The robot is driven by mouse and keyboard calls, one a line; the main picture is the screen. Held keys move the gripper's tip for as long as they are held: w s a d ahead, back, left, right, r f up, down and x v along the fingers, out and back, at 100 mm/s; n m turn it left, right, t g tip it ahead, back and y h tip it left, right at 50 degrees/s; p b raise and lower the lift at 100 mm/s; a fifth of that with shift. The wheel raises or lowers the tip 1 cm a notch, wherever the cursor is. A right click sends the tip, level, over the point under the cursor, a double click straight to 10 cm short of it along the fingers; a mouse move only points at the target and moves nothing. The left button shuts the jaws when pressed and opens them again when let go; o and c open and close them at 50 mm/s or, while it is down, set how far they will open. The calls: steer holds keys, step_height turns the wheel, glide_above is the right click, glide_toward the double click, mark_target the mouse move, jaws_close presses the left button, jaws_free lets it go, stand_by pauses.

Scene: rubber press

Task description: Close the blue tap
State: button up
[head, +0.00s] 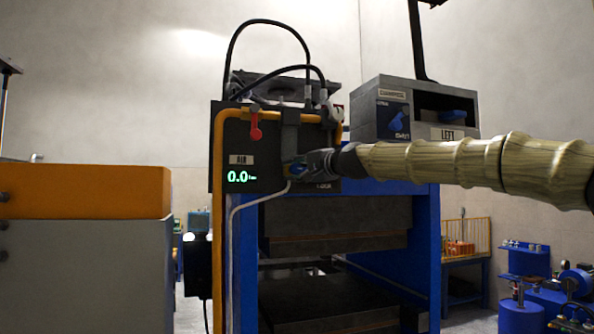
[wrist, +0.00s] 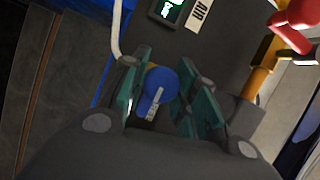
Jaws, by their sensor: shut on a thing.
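The blue tap (wrist: 161,84) shows in the wrist view, with a round blue body and a handle carrying a light label. My gripper (wrist: 158,92) has its green-padded fingers on either side of the handle and is shut on it. In the head view, my gripper (head: 297,169) reaches in from the right to the lower right of the dark control panel (head: 228,150). There the fingers mostly hide the tap, and only a little blue shows.
A red-handled tap (head: 256,131) sits on the yellow pipe (head: 218,163) above the AIR display (head: 241,177), which reads 0.0. A grey box marked LEFT (head: 367,122) hangs above my arm. The blue press frame (head: 427,255) stands below. A white hose (wrist: 117,30) runs beside the tap.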

steer(key=o, duration=1)
steer(key=v, duration=1.2)
steer(key=shift+f, duration=0.1)
